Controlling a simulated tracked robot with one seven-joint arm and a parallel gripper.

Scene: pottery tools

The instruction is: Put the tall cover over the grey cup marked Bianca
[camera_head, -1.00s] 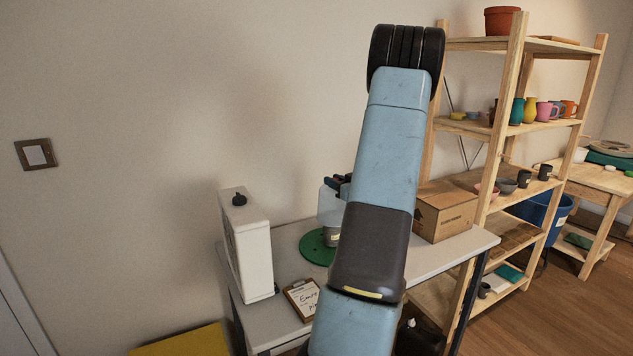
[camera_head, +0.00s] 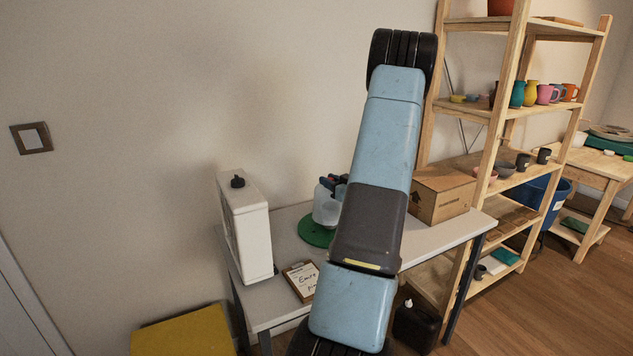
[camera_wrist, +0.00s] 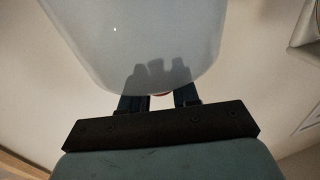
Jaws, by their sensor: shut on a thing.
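My gripper (camera_head: 337,183) is shut on the tall cover (camera_head: 325,207), a pale translucent vessel above the small table. In the wrist view my gripper (camera_wrist: 162,100) shows dark fingers at the near wall of the cover (camera_wrist: 125,35), with a shadow on it. The cover's lower end is at the green round board (camera_head: 312,235), partly behind my arm. I cannot tell whether it touches the board. The grey cup is not clearly visible now; the cover and my arm hide its place, and no name can be read.
A white canister (camera_head: 246,235) and a clipboard (camera_head: 301,279) with handwriting are on the left of the table (camera_head: 285,297). A cardboard box (camera_head: 441,194) is on the right. A wooden shelf with pots and cups stands beyond it.

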